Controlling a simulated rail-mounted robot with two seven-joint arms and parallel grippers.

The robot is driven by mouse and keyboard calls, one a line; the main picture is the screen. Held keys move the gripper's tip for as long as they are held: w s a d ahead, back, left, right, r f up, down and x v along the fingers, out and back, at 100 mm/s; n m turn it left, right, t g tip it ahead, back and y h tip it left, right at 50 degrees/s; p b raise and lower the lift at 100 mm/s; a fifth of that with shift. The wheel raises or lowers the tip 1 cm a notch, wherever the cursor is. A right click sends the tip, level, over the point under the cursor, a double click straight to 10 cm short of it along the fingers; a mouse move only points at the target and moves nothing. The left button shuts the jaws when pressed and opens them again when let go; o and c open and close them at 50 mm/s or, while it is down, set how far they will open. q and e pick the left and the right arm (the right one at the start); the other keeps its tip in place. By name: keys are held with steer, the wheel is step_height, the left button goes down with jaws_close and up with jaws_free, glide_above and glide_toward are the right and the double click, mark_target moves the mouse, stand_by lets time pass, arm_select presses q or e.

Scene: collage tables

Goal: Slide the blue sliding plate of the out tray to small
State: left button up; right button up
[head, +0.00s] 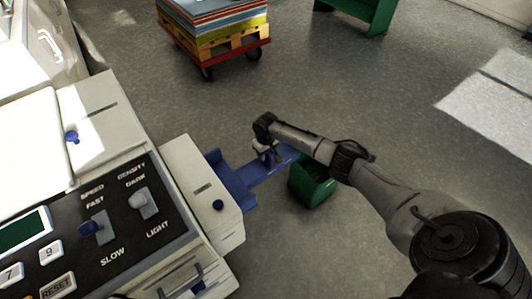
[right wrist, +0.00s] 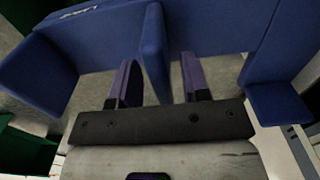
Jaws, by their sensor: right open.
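The blue out tray (head: 236,180) sticks out from the right side of the copier-like machine. In the right wrist view, a blue upright plate (right wrist: 154,50), which looks like the sliding plate, stands on the tray (right wrist: 95,40). My right gripper (head: 268,156) is over the outer part of the tray. In the right wrist view, my right gripper (right wrist: 160,82) is open, with one finger on each side of the upright plate and a visible gap to each finger. The plate's size marks cannot be read. My left gripper is not in view.
The machine (head: 210,215) has a black control panel (head: 110,225) with sliders and keys. A green bin (head: 312,186) stands on the floor beside the tray, under my right arm. A wheeled pallet (head: 228,42) with stacked paper stands at the back. The floor on the right is clear.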

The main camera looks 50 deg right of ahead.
step_height(320, 180, up, 14)
steer(key=p, duration=0.6)
steer(key=shift+f, duration=0.15)
stand_by(0.3)
